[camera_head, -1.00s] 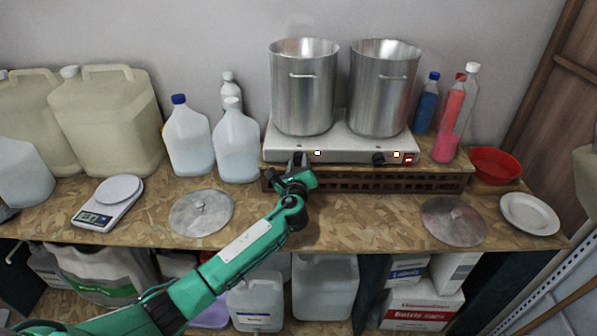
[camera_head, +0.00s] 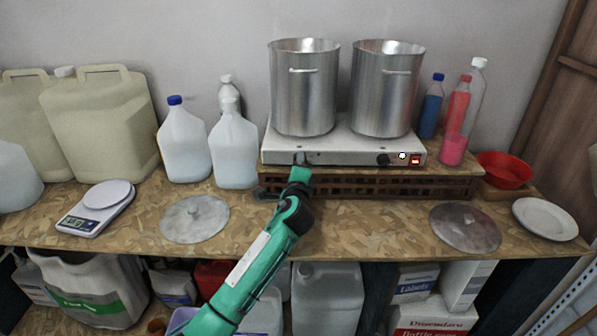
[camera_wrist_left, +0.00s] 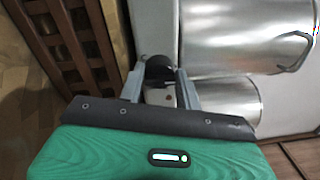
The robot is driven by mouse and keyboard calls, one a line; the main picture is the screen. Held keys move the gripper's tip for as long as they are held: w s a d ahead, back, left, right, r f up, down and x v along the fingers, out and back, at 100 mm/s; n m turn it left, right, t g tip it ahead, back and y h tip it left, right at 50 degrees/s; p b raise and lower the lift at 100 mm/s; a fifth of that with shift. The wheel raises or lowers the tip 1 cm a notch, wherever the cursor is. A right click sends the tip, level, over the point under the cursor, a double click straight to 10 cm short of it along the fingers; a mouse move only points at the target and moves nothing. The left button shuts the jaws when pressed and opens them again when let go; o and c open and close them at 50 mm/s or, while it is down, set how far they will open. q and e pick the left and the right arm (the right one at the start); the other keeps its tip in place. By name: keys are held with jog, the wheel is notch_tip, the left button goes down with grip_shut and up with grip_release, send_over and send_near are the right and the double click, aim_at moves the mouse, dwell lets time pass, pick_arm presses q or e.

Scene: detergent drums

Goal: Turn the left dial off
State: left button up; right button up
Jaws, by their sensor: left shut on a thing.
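A white two-burner hot plate (camera_head: 345,151) stands on a raised wooden slatted base, with two dials on its front. The left dial (camera_wrist_left: 158,67) shows as a dark round knob in the left wrist view, between my fingers. My left gripper (camera_head: 299,163) reaches up to the hot plate's front left and is shut on this dial. It mostly hides the dial in the head view. The right dial (camera_head: 383,159) is black and free, with a lit white lamp (camera_head: 402,155) beside it. No lit lamp shows beside the left dial. My right gripper is out of view.
Two steel pots (camera_head: 304,88) (camera_head: 381,90) stand on the hot plate. Jugs (camera_head: 184,143) and a scale (camera_head: 97,208) are at left. Bottles (camera_head: 458,120), a red bowl (camera_head: 504,170) and a plate (camera_head: 545,218) are at right. Lids (camera_head: 195,219) (camera_head: 465,227) lie in front.

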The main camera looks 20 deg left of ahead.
pick_arm(q)
jog(key=shift+f+n, duration=0.1)
jog(key=shift+n, duration=0.3)
jog(key=o, duration=1)
jog(key=shift+c, duration=0.2)
jog(key=b+v, duration=0.3)
jog(key=v, duration=1)
jog(key=shift+s, duration=0.45)
jog(key=shift+d, duration=0.1)
